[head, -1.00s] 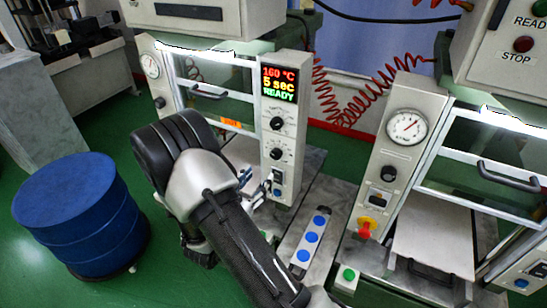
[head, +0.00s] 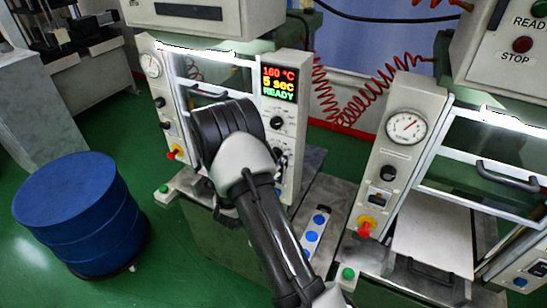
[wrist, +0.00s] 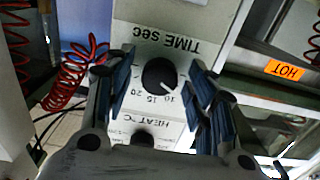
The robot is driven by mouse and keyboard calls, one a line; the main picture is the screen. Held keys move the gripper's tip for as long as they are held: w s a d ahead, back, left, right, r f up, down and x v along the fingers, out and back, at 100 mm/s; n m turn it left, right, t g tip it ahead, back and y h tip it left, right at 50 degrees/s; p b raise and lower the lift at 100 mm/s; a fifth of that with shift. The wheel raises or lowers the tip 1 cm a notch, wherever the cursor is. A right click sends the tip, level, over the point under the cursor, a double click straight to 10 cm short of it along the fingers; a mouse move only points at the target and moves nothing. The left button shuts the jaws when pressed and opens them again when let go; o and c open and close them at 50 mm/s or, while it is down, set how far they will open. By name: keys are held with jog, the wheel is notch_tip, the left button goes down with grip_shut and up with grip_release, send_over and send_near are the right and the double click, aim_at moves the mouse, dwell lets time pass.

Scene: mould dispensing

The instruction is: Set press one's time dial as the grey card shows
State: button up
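The time dial (wrist: 157,75) is a black round knob under an upside-down "TIME sec" label in the wrist view. Its white pointer slants to the lower right, near the 10. My gripper (wrist: 162,78) is open, with one blue-padded finger on each side of the dial; I see gaps and no clear contact. The heat dial (wrist: 142,138) shows partly below it. In the head view the press's display (head: 280,83) reads 160 °C, 5 sec, READY. My arm covers most of the lower dial there. No grey card is visible.
A second press with a gauge (head: 406,127) and a red-yellow knob (head: 366,228) stands to the right. A blue drum (head: 78,215) stands on the left floor. Red coiled hoses (head: 350,105) hang behind. A strip of blue buttons (head: 311,237) lies between the presses.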

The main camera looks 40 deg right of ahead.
jog(key=c, duration=1)
jog(key=shift+b, duration=0.35)
jog(key=m+b, duration=0.1)
jog(key=b, duration=0.1)
jog(key=m+b, duration=0.2)
jog(key=b, duration=0.1)
jog(key=shift+f+m, duration=0.25)
jog(key=shift+m, duration=0.05)
jog(key=m+b, duration=0.3)
jog(key=b, duration=0.2)
jog(key=shift+m+b, duration=0.3)
jog(key=shift+b, duration=0.1)
jog(key=m+b, duration=0.3)
jog(key=b, duration=0.1)
jog(key=shift+r+b, duration=0.1)
jog(key=shift+b, duration=0.2)
jog(key=shift+r+m+b, duration=0.1)
jog(key=shift+m+b, duration=0.6)
jog(key=shift+b, duration=0.35)
jog(key=shift+r, duration=0.1)
